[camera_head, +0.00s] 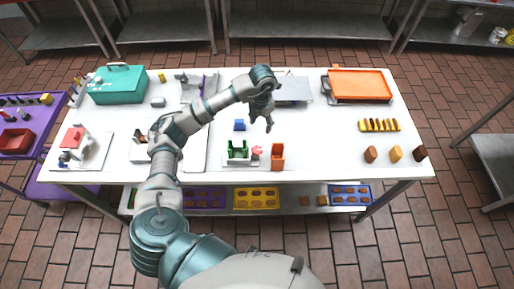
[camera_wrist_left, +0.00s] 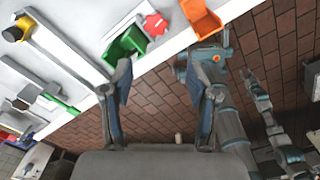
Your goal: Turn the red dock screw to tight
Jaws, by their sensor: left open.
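The red dock screw (camera_head: 257,151) is a small star-shaped knob at the table's front edge, beside the green dock (camera_head: 237,153). In the left wrist view the red screw (camera_wrist_left: 155,24) shows near the top, between the green dock (camera_wrist_left: 124,45) and an orange holder (camera_wrist_left: 202,18). I cannot tell its turn position. My left gripper (camera_head: 261,126) is open and empty, above the table and behind the screw in the head view. Its fingers (camera_wrist_left: 162,85) are well apart in the wrist view, and the screw is not between them.
The orange holder (camera_head: 277,158) stands close right of the screw. A blue block (camera_head: 239,125) lies behind the green dock. A teal box (camera_head: 118,84) and an orange tray (camera_head: 359,84) stand at the back.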

